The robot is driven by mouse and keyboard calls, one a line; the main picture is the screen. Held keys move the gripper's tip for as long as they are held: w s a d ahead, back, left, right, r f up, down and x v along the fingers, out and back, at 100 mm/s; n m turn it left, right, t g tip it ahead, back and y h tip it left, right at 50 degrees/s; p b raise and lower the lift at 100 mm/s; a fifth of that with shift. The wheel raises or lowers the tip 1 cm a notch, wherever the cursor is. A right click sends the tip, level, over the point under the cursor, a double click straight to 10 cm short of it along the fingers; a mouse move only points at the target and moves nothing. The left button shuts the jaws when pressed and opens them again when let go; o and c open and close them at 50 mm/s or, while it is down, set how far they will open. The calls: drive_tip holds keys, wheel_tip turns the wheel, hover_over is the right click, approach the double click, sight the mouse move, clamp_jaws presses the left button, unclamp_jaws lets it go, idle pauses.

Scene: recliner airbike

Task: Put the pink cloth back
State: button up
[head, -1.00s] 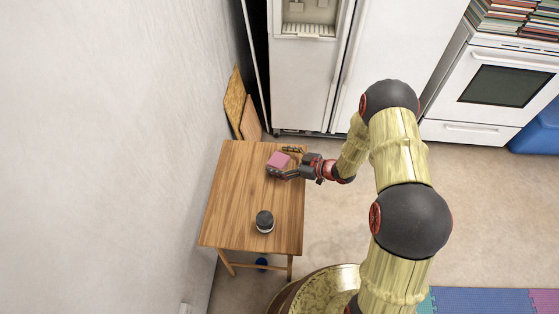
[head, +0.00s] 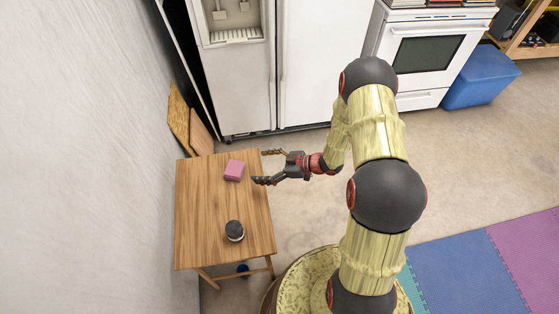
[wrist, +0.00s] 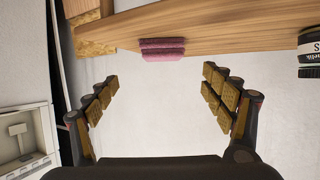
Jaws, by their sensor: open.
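The pink cloth (head: 234,170) is a small folded block lying on the wooden table (head: 198,215), near its far end. My gripper (head: 262,167) is open and empty at the table's right edge, to the right of the cloth and apart from it. In the wrist view the cloth (wrist: 162,49) shows at the table edge, ahead of and between the spread fingers of my gripper (wrist: 162,88). Nothing lies between the fingers.
A dark-topped jar (head: 235,231) stands on the near part of the table. Boards (head: 190,122) lean at the wall behind it. A white fridge (head: 310,70) stands at the back, a white stove (head: 425,50) to its right.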

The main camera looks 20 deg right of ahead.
drive_tip(key=w+d+r+m+t+h, duration=0.1)
drive_tip(key=w+d+r+t+h, duration=0.1)
drive_tip(key=w+d+r+h, duration=0.65)
drive_tip(key=s+d+r+m+h, duration=0.1)
drive_tip(key=d+r+m, duration=0.1)
drive_tip(key=r, duration=0.7)
drive_tip(key=s+d+r+m+h, duration=0.1)
drive_tip(key=d+r+m+h, duration=0.1)
drive_tip(key=r, duration=0.7)
drive_tip(key=s+r+m+g+h, duration=0.15)
drive_tip(key=s+r+m, duration=0.25)
drive_tip(key=s+r, duration=0.75)
drive_tip(key=s+a+m+g+y, duration=0.1)
drive_tip(key=s+a, duration=0.3)
drive_tip(key=s, duration=0.6)
drive_tip(key=s+a+r+m+g, duration=0.1)
drive_tip(key=s+a, duration=0.4)
drive_tip(key=s, duration=0.6)
drive_tip(key=shift+s+a+y, duration=0.15)
drive_tip(key=shift+a+y, duration=0.15)
drive_tip(key=shift+y, duration=0.1)
